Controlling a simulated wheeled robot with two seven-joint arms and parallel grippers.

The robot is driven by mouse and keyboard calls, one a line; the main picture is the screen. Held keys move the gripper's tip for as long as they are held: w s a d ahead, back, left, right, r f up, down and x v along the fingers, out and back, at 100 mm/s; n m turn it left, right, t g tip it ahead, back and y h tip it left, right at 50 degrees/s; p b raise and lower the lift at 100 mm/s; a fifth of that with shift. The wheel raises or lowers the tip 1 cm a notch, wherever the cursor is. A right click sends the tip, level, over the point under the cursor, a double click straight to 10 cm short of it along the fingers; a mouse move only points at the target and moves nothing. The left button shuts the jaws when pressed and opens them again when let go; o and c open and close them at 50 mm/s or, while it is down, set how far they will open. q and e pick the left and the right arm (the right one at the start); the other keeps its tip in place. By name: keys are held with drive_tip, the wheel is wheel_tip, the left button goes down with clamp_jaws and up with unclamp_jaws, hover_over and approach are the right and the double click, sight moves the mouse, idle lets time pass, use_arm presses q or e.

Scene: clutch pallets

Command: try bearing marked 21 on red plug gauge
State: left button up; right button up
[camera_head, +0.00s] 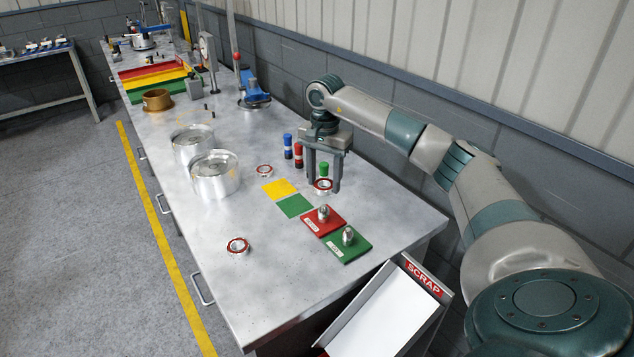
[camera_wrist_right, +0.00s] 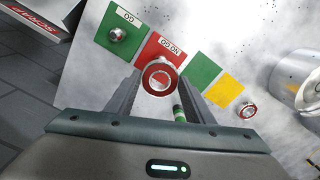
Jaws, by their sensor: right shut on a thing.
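My right gripper (camera_head: 323,188) is shut on a bearing (camera_head: 322,184), a metal ring with a red band, held above the bench. It also shows between the fingers in the right wrist view (camera_wrist_right: 159,90). No number can be read on it. The red plug gauge is a red plate (camera_head: 311,221) labelled NO GO with an upright metal plug (camera_head: 323,213). The held bearing is beyond this plug in the head view and apart from it. In the wrist view the red plate (camera_wrist_right: 146,59) is partly covered by the bearing, which hides its plug. My left gripper is not in view.
A green plate (camera_head: 337,254) with a metal plug stands beside the red one. Green (camera_head: 295,206) and yellow (camera_head: 279,189) squares lie behind. Two other bearings (camera_head: 264,170) (camera_head: 238,246) lie on the bench. Blue (camera_head: 287,142) and red cylinders stand near my gripper. A scrap chute (camera_head: 385,318) is in front.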

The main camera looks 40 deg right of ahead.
sight(323, 206)
drive_tip(key=shift+f, duration=0.1)
drive_tip(key=shift+f+b, duration=1.65)
drive_tip(key=shift+f, duration=1.05)
drive_tip(key=shift+f+b, duration=0.4)
drive_tip(key=shift+b, duration=0.1)
idle(0.5)
idle(0.4)
drive_tip(key=o, duration=1.9)
drive_tip(key=shift+a, duration=0.1)
drive_tip(key=shift+c, duration=0.2)
wheel_tip(323, 206, up, 9)
drive_tip(key=p, duration=0.5)
